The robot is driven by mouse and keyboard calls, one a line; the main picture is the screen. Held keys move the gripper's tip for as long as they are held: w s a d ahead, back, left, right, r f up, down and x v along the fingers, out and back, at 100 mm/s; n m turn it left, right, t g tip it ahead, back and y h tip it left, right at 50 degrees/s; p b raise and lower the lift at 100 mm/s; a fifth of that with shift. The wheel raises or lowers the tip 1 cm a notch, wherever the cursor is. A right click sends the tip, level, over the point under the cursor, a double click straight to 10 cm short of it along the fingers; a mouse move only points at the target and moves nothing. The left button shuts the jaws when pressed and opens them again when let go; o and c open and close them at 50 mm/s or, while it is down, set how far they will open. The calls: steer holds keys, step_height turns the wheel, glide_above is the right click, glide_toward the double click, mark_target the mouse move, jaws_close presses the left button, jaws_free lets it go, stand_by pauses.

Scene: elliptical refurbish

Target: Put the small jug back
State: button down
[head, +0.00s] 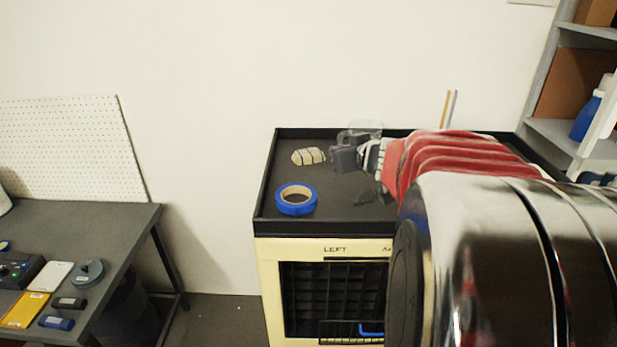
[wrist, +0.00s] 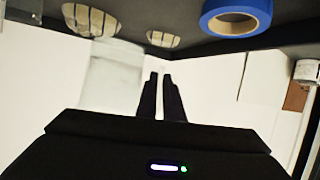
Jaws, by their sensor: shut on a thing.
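The small jug appears as a clear, see-through vessel (head: 366,127) just behind my gripper in the head view. In the wrist view the clear jug (wrist: 112,78) shows beside the fingers, on their left. My gripper (head: 346,143) is above the black tray top of the cream cabinet (head: 266,190), near its back edge. Its two dark fingers (wrist: 161,95) are nearly together, shut on the jug. The exact grip point, probably a handle, is too small to make out. My arm hides the right part of the tray.
A blue tape roll (head: 296,199) and a cream, dark-striped object (head: 308,156) lie on the tray's left part. A grey bench (head: 130,225) with small items stands left. A shelf unit with a blue bottle (head: 586,118) stands right. A small dark thing or shadow lies below my gripper.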

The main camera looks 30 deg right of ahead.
steer(key=shift+f, duration=2.9)
steer(key=shift+f, duration=2.1)
steer(key=c, duration=1.9)
jaws_free()
steer(key=shift+f, duration=0.1)
steer(key=shift+s+a+r, duration=0.1)
steer(key=shift+s+r, duration=0.25)
steer(key=shift+s, duration=0.15)
steer(key=shift+v, duration=5.5)
